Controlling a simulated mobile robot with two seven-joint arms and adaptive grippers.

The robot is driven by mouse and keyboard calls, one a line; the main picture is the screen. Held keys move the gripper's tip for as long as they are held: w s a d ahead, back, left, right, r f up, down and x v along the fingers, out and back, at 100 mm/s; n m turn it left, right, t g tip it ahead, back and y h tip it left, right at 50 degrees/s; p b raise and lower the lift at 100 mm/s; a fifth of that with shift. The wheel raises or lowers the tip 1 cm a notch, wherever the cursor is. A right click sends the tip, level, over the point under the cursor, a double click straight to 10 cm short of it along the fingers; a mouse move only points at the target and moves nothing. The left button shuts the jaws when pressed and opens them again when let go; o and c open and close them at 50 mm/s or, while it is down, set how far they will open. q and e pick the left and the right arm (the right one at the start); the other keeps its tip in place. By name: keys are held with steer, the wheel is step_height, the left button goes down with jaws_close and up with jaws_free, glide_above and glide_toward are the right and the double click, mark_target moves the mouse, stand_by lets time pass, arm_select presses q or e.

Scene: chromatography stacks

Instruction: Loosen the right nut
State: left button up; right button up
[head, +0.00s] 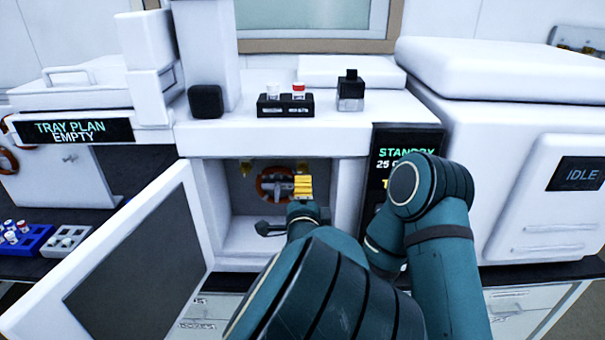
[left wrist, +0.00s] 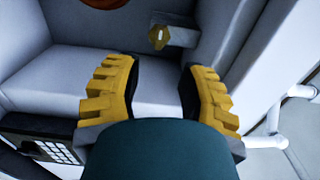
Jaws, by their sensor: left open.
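The white oven (head: 340,200) stands open, with an orange coil (head: 272,184) at its back wall. A brassy nut (head: 246,168) shows left of the coil; another brassy bit, seemingly the right nut (head: 303,168), shows just above my left gripper (head: 303,187) and is partly hidden by it. The left wrist view shows my left gripper (left wrist: 158,95) open and empty, its ribbed yellow fingers apart. Beyond the fingertips, apart from them, one brass nut (left wrist: 158,38) sits by a grey block; I cannot tell which nut it is. My right gripper is out of view.
The oven door (head: 135,260) hangs open at the left. A display panel (head: 385,160) borders the opening at the right. A blue rack (head: 30,240) is at far left.

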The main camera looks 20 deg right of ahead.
mark_target(303, 172)
arm_select(q)
steer(key=x, duration=0.9)
steer(key=shift+f, duration=0.1)
steer(key=shift+s, duration=0.1)
jaws_close()
